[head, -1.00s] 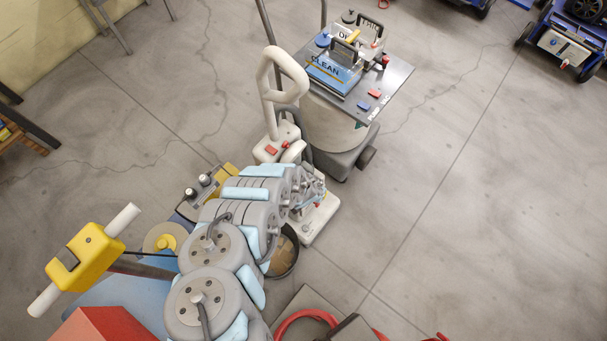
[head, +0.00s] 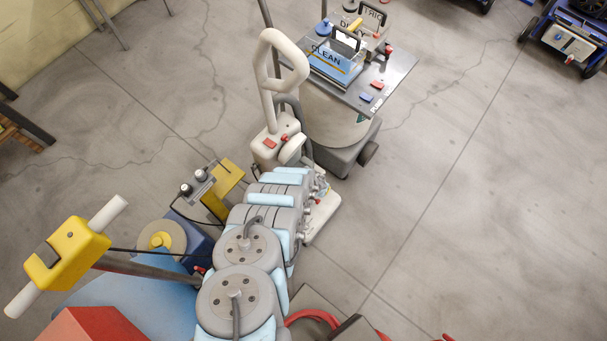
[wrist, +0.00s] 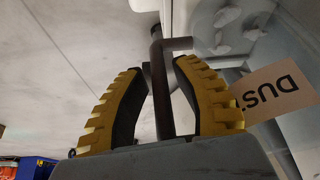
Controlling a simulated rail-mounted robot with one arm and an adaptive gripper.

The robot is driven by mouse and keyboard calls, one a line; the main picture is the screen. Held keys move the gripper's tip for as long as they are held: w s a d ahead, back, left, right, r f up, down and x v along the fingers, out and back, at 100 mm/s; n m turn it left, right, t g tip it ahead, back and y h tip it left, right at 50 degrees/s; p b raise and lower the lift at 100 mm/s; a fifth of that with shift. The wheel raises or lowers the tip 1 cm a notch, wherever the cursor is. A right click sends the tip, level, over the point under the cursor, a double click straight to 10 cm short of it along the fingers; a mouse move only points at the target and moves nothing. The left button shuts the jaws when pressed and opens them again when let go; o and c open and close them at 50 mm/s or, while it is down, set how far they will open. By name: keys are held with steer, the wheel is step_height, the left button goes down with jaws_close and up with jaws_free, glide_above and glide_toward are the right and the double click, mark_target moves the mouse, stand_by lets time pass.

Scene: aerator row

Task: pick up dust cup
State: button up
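In the wrist view, a light label reading "DUS…" (wrist: 277,91) is at the right, cut off by my finger. It is against a grey, see-through-looking container (wrist: 296,135) that I take for the dust cup; its outline is only partly visible. My gripper (wrist: 160,68), with yellow and black fingers, has a dark brown handle bar (wrist: 158,50) between its fingers. A gap shows beside the bar, so the fingers look open around it. In the head view the white upright machine (head: 268,146) stands behind my arm, whose links hide my gripper and the cup.
A wheeled cart (head: 372,95) with a "CLEAN" box (head: 333,62) and small blocks stands behind the white machine. A yellow handled machine (head: 68,262) and a red box (head: 97,326) are at lower left. Red hose (head: 314,315) lies at the bottom.

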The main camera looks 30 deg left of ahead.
jaws_close()
stand_by(0.5)
